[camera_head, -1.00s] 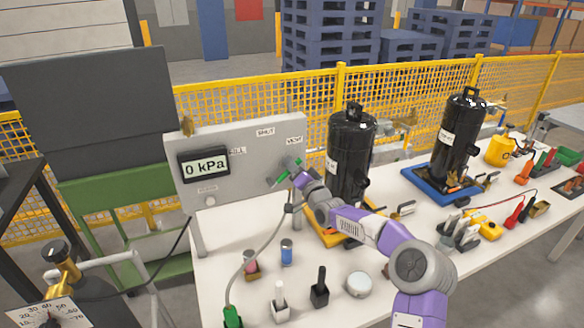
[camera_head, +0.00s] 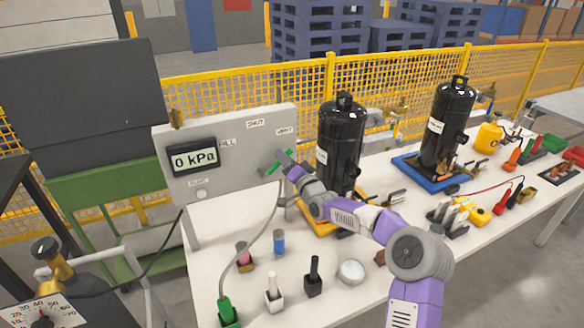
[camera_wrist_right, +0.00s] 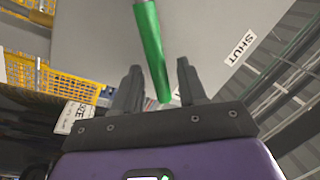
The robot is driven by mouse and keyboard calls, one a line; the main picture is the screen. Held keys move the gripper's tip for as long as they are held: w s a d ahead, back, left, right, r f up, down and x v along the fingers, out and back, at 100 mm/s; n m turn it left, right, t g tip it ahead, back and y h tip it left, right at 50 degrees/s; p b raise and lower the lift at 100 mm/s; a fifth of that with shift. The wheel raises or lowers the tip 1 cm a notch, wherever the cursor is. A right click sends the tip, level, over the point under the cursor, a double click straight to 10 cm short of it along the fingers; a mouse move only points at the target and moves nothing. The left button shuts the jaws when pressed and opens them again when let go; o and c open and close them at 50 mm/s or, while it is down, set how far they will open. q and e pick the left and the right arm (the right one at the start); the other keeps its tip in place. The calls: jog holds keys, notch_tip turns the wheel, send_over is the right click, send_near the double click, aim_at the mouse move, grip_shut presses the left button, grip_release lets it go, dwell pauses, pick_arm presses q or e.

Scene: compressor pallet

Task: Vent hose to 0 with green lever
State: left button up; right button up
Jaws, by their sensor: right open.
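The green lever (camera_head: 272,168) is on the grey panel (camera_head: 240,174), its upper right end near the VENT label (camera_head: 284,131). The panel's display (camera_head: 194,159) reads 0 kPa. My right gripper (camera_head: 281,157) is at the lever. In the right wrist view, the green lever (camera_wrist_right: 151,48) runs between the two open fingers of the right gripper (camera_wrist_right: 159,70), with gaps on both sides. The grey hose (camera_head: 262,237) hangs from the panel to a green-handled end (camera_head: 226,309) at the table's front. My left gripper is not in view.
Two black tanks (camera_head: 340,140) (camera_head: 447,125) stand on the white table (camera_head: 370,299) right of the panel. Small holders, a blue cylinder (camera_head: 279,242) and a round silver piece (camera_head: 351,272) lie in front. A yellow mesh fence (camera_head: 230,92) runs behind.

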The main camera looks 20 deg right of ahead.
jog(key=r+v, duration=0.1)
jog(key=v, duration=0.5)
jog(key=shift+f, duration=0.5)
jog(key=shift+s, duration=0.1)
